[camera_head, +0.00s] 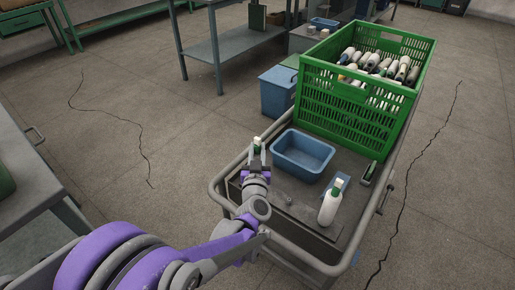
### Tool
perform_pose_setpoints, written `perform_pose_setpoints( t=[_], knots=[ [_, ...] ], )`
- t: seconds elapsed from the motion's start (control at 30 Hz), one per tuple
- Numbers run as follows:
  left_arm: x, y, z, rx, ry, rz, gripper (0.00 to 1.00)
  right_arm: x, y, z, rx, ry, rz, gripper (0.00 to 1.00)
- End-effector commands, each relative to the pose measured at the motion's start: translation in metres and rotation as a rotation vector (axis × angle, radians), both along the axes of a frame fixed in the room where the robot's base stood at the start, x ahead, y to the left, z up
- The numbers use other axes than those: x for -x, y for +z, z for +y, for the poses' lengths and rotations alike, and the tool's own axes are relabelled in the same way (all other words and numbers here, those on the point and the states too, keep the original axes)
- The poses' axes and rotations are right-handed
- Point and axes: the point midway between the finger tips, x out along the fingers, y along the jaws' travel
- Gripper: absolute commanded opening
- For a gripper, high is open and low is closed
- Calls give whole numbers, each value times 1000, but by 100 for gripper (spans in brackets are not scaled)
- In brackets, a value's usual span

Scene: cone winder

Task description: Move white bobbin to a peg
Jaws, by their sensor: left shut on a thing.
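My left gripper (257,157) is over the near left part of the cart, left of a blue tub. It is shut on a small white and green thing (257,144), which looks like a bobbin top; the fingers hide most of it. I cannot make out a peg with certainty. My right gripper is not in view.
The cart (316,226) has a raised tube rail. An empty blue tub (302,154) stands in its middle. A green crate (345,113) full of bobbins stands at its far end. A dark green tool-like item (369,173) lies at right. Benches stand behind.

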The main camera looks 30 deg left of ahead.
Motion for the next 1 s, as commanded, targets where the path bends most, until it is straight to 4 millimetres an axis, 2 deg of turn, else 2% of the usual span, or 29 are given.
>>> perform_pose_setpoints(
  t=[0.37, 0.4, 0.57, 0.87, 1.0],
  knots=[
    [0, -3, 0, 0, 0, 0, 0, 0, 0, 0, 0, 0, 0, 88],
    [0, -3, 0, 0, 0, 0, 32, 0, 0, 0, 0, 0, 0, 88],
    [0, -3, 0, 0, 0, 0, 61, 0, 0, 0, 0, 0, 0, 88],
    [1, -3, -1, 0, 0, 0, 62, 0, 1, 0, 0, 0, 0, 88],
    [11, -3, -6, 0, -1, 0, 62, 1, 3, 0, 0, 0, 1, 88]
  ],
)
